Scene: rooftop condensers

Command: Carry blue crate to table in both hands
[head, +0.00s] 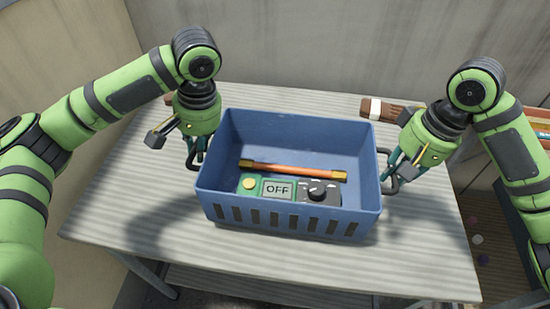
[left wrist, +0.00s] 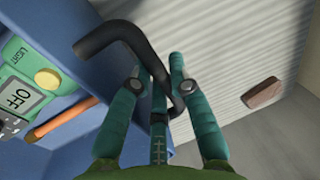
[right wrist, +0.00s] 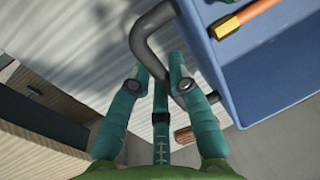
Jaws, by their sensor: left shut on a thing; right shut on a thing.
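The blue crate (head: 290,222) is over the slatted grey table (head: 120,215), roughly level. I cannot tell for sure whether its bottom touches the tabletop. Inside it are an orange rod with brass ends (head: 293,171) and a green panel reading OFF (head: 277,189) with a black knob. My left gripper (head: 193,150) is shut on the crate's dark left handle, also seen in the left wrist view (left wrist: 110,35). My right gripper (head: 391,172) is shut on the right handle, which shows in the right wrist view (right wrist: 143,45).
A brown cylinder with a white band (head: 376,110) lies at the table's back right, beside my right gripper. A brown block (left wrist: 263,92) shows in the left wrist view. Bare tabletop lies left and in front of the crate. A wall stands close behind the table.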

